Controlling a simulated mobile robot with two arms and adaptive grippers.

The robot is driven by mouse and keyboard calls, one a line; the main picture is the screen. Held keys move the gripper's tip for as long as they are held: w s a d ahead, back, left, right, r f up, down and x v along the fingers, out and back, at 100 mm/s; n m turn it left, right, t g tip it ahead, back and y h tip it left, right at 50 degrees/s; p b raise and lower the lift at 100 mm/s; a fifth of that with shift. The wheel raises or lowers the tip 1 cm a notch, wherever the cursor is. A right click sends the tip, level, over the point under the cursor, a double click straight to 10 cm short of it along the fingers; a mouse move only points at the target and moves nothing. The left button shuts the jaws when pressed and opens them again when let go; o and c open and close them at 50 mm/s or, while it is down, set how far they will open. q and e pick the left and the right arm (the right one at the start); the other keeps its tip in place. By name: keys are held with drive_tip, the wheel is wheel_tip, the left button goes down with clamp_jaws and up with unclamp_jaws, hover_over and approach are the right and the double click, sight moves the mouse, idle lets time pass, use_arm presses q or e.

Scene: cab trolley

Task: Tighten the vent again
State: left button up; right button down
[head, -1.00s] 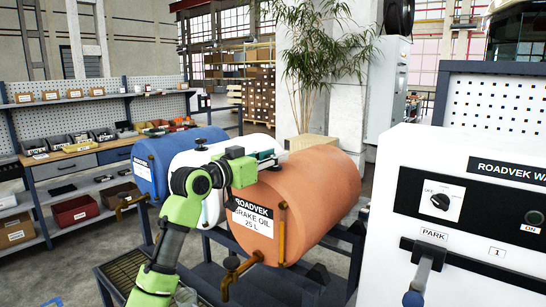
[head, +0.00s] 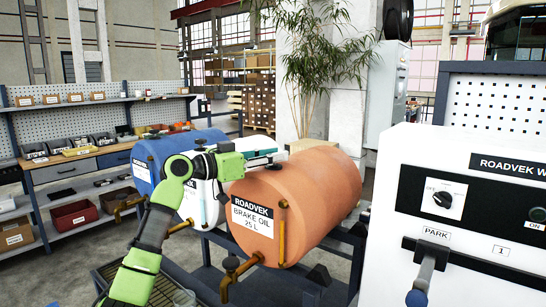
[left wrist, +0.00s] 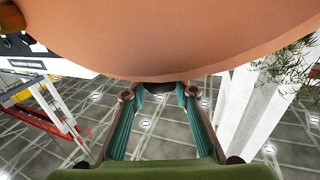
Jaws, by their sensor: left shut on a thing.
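The orange brake oil drum (head: 300,195) lies on its side on a dark rack, its label facing me. My left gripper (head: 274,158) is at the top of this drum, coming in from the left. In the left wrist view my gripper (left wrist: 157,92) has its teal fingers closed on a small dark vent (left wrist: 158,88) at the drum's edge. The vent is mostly hidden by the fingertips, and I cannot tell how far it is screwed in. The drum (left wrist: 165,40) fills the top of that view. My right gripper is not in view.
A white drum and a blue drum (head: 147,165) lie to the left of the orange one. Brass taps (head: 240,270) stick out in front. A white control cabinet (head: 385,215) stands close on the right. Shelves with bins (head: 75,215) line the left wall.

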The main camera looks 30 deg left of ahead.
use_arm(q)
drive_tip(key=o, duration=1.1)
drive_tip(key=v, duration=1.2)
drive_tip(key=shift+f, duration=0.1)
